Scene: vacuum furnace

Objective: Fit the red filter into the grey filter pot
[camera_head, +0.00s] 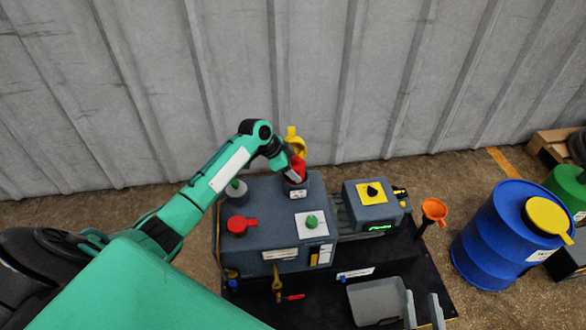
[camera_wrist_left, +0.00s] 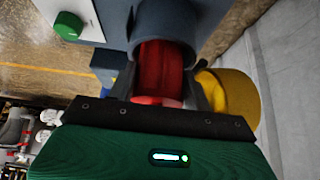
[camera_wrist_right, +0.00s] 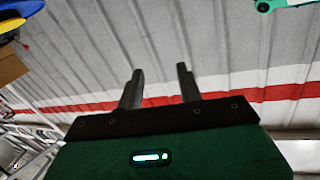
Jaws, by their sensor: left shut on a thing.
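The red filter (camera_head: 299,163) shows at the top of the grey filter pot (camera_head: 312,182) at the machine's back corner. My left gripper (camera_head: 291,172) is shut on the filter from above. In the left wrist view the red filter (camera_wrist_left: 160,70) lies between the fingers, and its far part is inside the round mouth of the grey pot (camera_wrist_left: 185,25). How deep it sits is hidden. My right gripper (camera_wrist_right: 158,78) is open and empty in the right wrist view, away from the pot; it is not in the head view.
A yellow lid (camera_head: 293,138) stands open behind the pot and close beside the gripper in the left wrist view (camera_wrist_left: 238,100). A blue drum (camera_head: 495,240) stands at right.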

